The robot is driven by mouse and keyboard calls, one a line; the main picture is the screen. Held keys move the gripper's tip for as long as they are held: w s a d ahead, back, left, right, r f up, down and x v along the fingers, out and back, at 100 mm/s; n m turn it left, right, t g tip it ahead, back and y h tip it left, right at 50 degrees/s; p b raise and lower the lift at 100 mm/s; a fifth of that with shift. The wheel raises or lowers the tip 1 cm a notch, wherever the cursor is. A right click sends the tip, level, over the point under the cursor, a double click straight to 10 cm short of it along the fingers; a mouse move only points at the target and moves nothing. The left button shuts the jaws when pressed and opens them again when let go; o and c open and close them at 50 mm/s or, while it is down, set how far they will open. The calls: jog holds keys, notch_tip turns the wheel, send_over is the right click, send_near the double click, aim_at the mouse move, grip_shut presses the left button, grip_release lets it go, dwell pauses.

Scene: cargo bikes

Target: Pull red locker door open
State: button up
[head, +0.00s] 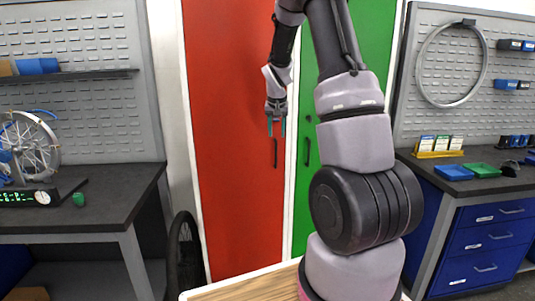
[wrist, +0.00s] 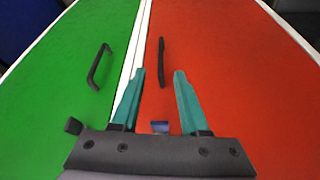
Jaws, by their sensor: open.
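The red locker door (head: 228,150) stands left of the green door (head: 372,40) in the head view and looks shut. Its black vertical handle (head: 275,153) is near its right edge. My gripper (head: 276,126) is open and empty, just above that handle in the head view. In the wrist view the red door (wrist: 235,80) is on the right and its handle (wrist: 162,62) shows between and beyond the teal fingertips (wrist: 158,72). The fingers appear apart from the handle. The green door's handle (wrist: 98,67) is on the left there.
A workbench (head: 80,190) with a wheel (head: 30,145) stands at the left, and a dark tyre (head: 185,255) is beside the red door. A blue drawer bench (head: 485,235) is at the right. A wooden surface (head: 245,288) lies low in front.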

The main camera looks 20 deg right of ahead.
aim_at(276, 152)
jog(key=x, duration=1.3)
jog(key=shift+w, duration=0.4)
grip_shut()
dwell(0.8)
